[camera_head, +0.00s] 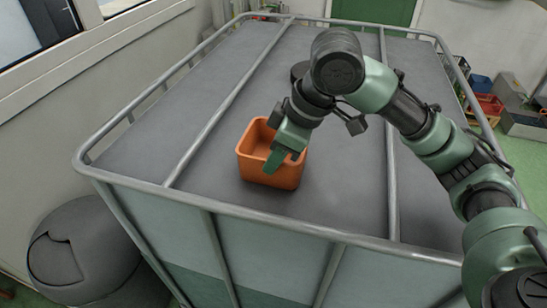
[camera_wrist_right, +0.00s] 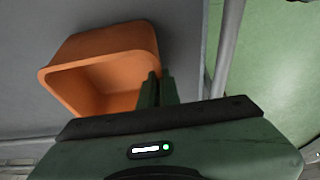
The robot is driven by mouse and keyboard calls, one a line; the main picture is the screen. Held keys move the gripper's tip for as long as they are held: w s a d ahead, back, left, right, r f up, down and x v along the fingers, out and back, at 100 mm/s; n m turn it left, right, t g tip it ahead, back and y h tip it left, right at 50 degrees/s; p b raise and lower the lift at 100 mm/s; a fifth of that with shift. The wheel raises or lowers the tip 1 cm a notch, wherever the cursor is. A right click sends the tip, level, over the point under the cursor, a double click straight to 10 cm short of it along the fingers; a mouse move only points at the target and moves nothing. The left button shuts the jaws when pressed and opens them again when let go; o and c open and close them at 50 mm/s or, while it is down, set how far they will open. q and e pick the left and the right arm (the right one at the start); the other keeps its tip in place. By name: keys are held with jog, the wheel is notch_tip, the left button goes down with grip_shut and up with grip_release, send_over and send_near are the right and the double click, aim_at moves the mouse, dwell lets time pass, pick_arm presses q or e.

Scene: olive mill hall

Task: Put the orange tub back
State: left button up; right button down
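The orange tub (camera_head: 254,169) is open-topped and stands upright on the grey top of a caged tank (camera_head: 340,190), near its front edge. My right gripper (camera_head: 284,161) reaches down to the tub's near side. In the right wrist view the tub (camera_wrist_right: 105,45) shows its open mouth, and the fingers of my right gripper (camera_wrist_right: 160,88) are close together at its right rim. One finger is on the inner side and one on the outer side, with the thin wall between them. The wall between the fingertips is mostly hidden. My left gripper is not in view.
Metal cage rails (camera_head: 215,120) cross and border the tank top. The top left of the tub is clear. A dark rounded bin (camera_head: 85,250) stands on the floor at left. Red and blue boxes (camera_head: 487,105) lie beyond the right edge.

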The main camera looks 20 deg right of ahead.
jog(key=shift+a, duration=0.1)
jog(key=c, duration=1.6)
grip_release()
jog(key=shift+f, duration=0.1)
jog(key=shift+c, duration=0.2)
